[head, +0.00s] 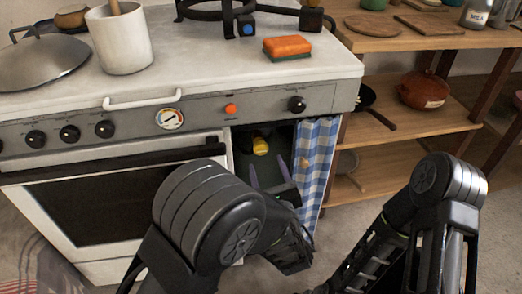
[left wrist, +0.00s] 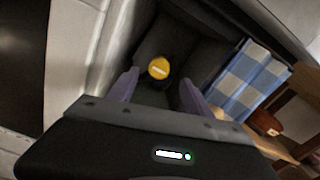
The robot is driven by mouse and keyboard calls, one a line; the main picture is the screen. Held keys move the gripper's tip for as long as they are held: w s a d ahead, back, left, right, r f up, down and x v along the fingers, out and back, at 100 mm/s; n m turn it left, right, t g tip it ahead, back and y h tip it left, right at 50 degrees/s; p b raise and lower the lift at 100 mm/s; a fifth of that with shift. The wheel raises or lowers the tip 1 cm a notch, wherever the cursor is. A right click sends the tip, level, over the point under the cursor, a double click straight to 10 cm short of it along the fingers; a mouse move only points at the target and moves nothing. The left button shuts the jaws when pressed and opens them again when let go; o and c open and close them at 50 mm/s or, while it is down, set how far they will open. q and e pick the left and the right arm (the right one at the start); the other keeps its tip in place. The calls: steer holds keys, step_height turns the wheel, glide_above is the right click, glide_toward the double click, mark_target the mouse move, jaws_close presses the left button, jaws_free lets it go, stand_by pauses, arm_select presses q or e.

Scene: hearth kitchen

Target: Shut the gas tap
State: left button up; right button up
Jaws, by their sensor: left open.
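The gas tap (head: 260,145) shows as a yellow knob inside the dark open compartment at the stove's lower right. In the left wrist view the yellow tap (left wrist: 158,66) is round, with a short pale mark across its face. My left gripper (head: 276,174) is at the compartment's opening, below the tap in the head view. Its two purple fingers are apart and empty. In the left wrist view the gripper (left wrist: 158,79) points towards the tap, which appears between and just beyond the fingertips. I cannot tell the exact gap. My right gripper is out of view.
A blue checked curtain (head: 316,160) hangs at the compartment's right side. The oven door (head: 120,195) is to the left. A white pot (head: 120,40), a pan lid (head: 40,62) and an orange sponge (head: 287,46) are on the stove top. A wooden shelf (head: 400,127) stands to the right.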

mark_target(262, 151)
arm_select(q)
steer(key=w, duration=0.2)
steer(key=w+a+b, duration=0.1)
steer(key=w, duration=0.4)
steer(key=shift+w+a+b, duration=0.3)
steer(key=shift+w+b, duration=0.05)
steer(key=shift+b, duration=0.05)
steer(key=shift+c, duration=0.5)
jaws_close()
